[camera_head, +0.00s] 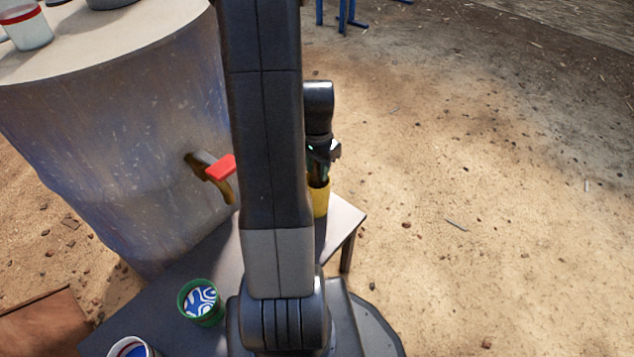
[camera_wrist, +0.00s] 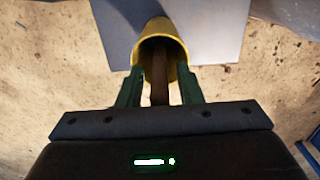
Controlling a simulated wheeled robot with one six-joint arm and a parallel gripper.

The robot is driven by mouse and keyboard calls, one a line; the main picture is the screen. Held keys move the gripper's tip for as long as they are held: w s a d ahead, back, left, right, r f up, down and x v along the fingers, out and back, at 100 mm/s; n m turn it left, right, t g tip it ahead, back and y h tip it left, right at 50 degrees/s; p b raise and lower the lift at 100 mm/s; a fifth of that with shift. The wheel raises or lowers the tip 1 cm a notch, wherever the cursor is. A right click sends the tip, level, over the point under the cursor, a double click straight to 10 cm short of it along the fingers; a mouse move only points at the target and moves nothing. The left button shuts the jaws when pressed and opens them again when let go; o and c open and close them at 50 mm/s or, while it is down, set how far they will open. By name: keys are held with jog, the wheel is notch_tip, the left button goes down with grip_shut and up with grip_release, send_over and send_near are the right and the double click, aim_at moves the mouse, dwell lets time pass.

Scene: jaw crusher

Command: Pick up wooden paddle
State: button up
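The wooden paddle (camera_wrist: 160,80) is a brown strip standing in a yellow cup (camera_wrist: 163,30) in the wrist view. My gripper (camera_wrist: 160,88) is open at the cup's mouth. Its two green fingers are on either side of the paddle, with a visible gap on each side. In the head view, the yellow cup (camera_head: 321,203) stands on the table behind my arm, partly hidden. My gripper (camera_head: 319,172) points down just above it. The paddle cannot be made out in that view.
A large metal barrel (camera_head: 120,150) with a red-handled tap (camera_head: 220,168) stands left of my arm. A green cup (camera_head: 201,304) and another cup (camera_head: 132,347) are on the table (camera_head: 170,290). A white cup (camera_head: 27,28) sits on the barrel. Open dirt ground lies to the right.

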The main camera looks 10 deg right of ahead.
grip_shut()
